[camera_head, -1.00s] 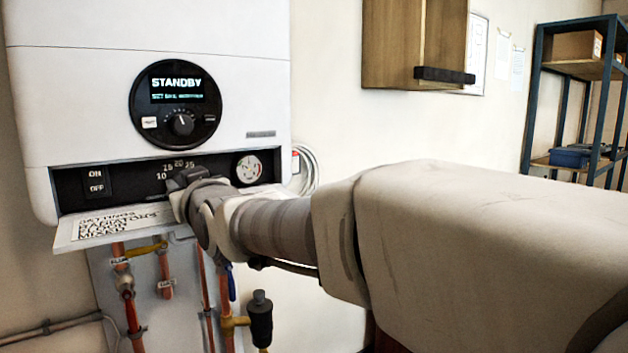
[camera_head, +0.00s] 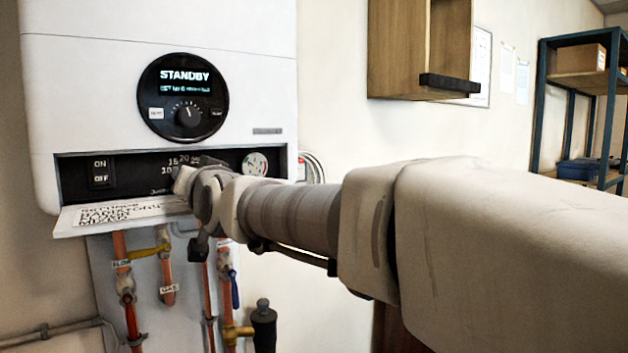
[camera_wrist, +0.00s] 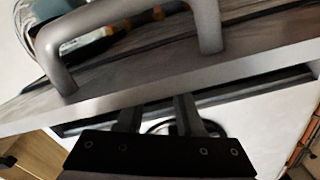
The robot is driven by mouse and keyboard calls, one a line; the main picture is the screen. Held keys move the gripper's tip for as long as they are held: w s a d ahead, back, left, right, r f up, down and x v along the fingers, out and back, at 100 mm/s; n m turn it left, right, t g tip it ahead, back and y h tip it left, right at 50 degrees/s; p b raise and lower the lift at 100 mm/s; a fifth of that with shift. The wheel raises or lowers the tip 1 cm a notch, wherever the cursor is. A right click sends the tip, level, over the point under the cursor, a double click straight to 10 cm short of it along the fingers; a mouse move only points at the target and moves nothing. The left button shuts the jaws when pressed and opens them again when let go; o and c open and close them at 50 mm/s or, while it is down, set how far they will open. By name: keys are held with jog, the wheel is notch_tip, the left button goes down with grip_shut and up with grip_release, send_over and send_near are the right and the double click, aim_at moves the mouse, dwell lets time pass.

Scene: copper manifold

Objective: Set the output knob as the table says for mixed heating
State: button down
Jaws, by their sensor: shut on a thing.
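The white boiler (camera_head: 230,90) fills the left of the head view. Its open lower recess holds a black panel (camera_head: 130,170) with a number scale (camera_head: 182,162); 15 and 20 can be read. My gripper (camera_head: 182,182) reaches into this recess below the scale. It is shut on the output knob, which my wrist hides, so its pointer cannot be read. The wrist view shows the two dark fingers (camera_wrist: 158,112), their tips behind an edge. The table is printed on the lowered flap (camera_head: 120,212); its values are too small or covered by my wrist.
A round display (camera_head: 182,97) reads STANDBY above a small dial (camera_head: 189,116). An ON/OFF switch (camera_head: 101,172) is left and a gauge (camera_head: 255,164) right of my gripper. Copper pipes and valves (camera_head: 167,260) hang below. A wooden cabinet (camera_head: 410,50) is on the wall.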

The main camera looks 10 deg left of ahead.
dwell(0.4)
jog(key=c, duration=0.6)
grip_release()
jog(key=shift+o, duration=0.2)
jog(key=shift+s+d, duration=0.1)
jog(key=p+v, duration=0.1)
jog(key=v, duration=1.6)
jog(key=shift+p, duration=0.3)
jog(key=shift+d, duration=0.1)
